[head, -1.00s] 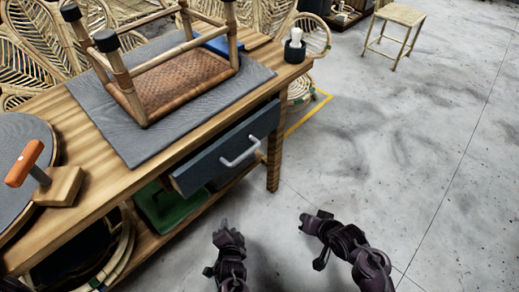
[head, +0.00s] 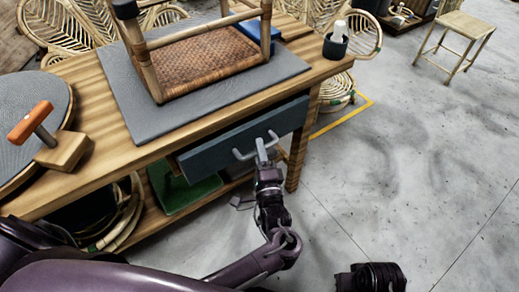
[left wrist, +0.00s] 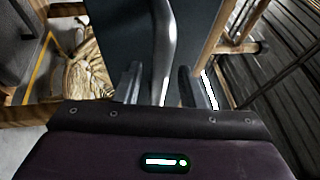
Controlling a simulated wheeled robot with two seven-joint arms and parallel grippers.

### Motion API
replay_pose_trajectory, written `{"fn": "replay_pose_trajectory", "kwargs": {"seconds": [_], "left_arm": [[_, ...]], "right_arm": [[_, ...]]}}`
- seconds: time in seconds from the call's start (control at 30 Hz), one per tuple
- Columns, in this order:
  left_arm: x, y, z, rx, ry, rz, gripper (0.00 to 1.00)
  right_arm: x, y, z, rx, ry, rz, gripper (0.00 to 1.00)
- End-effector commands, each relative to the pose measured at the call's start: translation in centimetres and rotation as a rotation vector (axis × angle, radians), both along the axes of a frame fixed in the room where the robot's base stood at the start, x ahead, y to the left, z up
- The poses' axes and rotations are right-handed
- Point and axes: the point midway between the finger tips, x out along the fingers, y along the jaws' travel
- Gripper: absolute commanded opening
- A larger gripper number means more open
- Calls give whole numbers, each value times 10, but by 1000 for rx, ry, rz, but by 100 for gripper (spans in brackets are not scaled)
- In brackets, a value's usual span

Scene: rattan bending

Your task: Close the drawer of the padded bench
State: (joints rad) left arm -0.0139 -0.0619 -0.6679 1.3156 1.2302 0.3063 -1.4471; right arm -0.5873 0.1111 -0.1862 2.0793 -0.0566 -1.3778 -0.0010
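The padded bench (head: 80,82) is a wooden table with a grey pad (head: 140,112) on top. Its dark grey drawer (head: 215,155) sticks out from under the top, partly open. The light grey bar handle (head: 240,155) is on the drawer front; it also shows in the left wrist view (left wrist: 166,35). My left gripper (head: 264,150) is at the handle. In the left wrist view its fingers (left wrist: 160,85) stand apart, one on each side of the handle, with gaps showing. My right gripper (head: 372,278) is low at the bottom edge, away from the bench; its fingers are unclear.
An upturned rattan stool frame (head: 205,62) lies on the pad. An orange-handled tool (head: 45,135) and a dark cup with a white bottle (head: 336,45) stand on the top. A green bin (head: 185,188) sits below.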

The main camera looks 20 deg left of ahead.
Motion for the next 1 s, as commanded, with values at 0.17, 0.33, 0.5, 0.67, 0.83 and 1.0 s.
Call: {"fn": "replay_pose_trajectory", "kwargs": {"seconds": [0.17, 0.33, 0.5, 0.67, 0.83, 1.0], "left_arm": [[6, 4, 1, 0, 0, 0, 36], [6, 4, 1, 0, 1, 0, 36], [6, 4, 1, 0, 1, 0, 16], [6, 3, 1, -1, 2, 0, 0], [6, 3, 0, -1, 2, 0, 0], [16, 15, 2, 2, 1, 0, 0]], "right_arm": [[0, 0, 2, 0, 1, 1, 0], [0, 0, 3, 0, 0, 1, 0], [0, 0, 3, 0, 0, 1, 0], [0, 0, 3, 0, -1, 0, 0], [0, 0, 2, 0, -1, 0, 0], [0, -1, -7, 0, -1, -3, 0]]}}
